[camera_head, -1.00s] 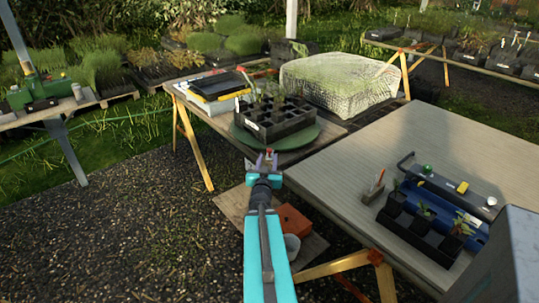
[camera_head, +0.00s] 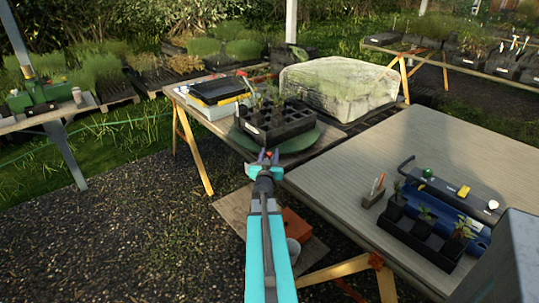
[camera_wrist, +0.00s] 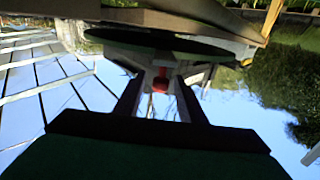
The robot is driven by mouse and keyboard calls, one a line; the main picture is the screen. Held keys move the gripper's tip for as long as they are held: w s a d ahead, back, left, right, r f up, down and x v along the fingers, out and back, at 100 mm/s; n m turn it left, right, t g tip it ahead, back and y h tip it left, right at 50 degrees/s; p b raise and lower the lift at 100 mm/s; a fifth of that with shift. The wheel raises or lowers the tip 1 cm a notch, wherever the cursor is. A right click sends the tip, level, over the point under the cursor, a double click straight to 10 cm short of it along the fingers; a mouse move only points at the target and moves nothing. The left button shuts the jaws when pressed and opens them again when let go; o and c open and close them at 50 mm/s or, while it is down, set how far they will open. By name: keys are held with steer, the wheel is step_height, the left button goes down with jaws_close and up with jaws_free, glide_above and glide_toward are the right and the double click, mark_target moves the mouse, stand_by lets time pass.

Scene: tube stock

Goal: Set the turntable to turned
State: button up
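The turntable (camera_head: 308,141) is a round green disc on the far wooden table, with a black cell tray (camera_head: 281,134) of seedlings on it. My gripper (camera_head: 268,155) is at the disc's near edge. In the wrist view the turntable (camera_wrist: 125,40) shows from below as a dark green disc beyond the fingers. My gripper (camera_wrist: 160,85) has its two dark fingers apart there. A small red piece (camera_wrist: 160,84) shows in the gap between them; whether the fingers touch it cannot be told.
Black and yellow trays (camera_head: 222,90) lie left of the turntable and a netted block (camera_head: 338,90) stands behind it. The near table (camera_head: 370,165) at right holds a pot tray (camera_head: 405,245) and a blue tool case (camera_head: 455,215).

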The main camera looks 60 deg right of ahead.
jaws_close()
steer(key=shift+w, duration=0.15)
stand_by(0.4)
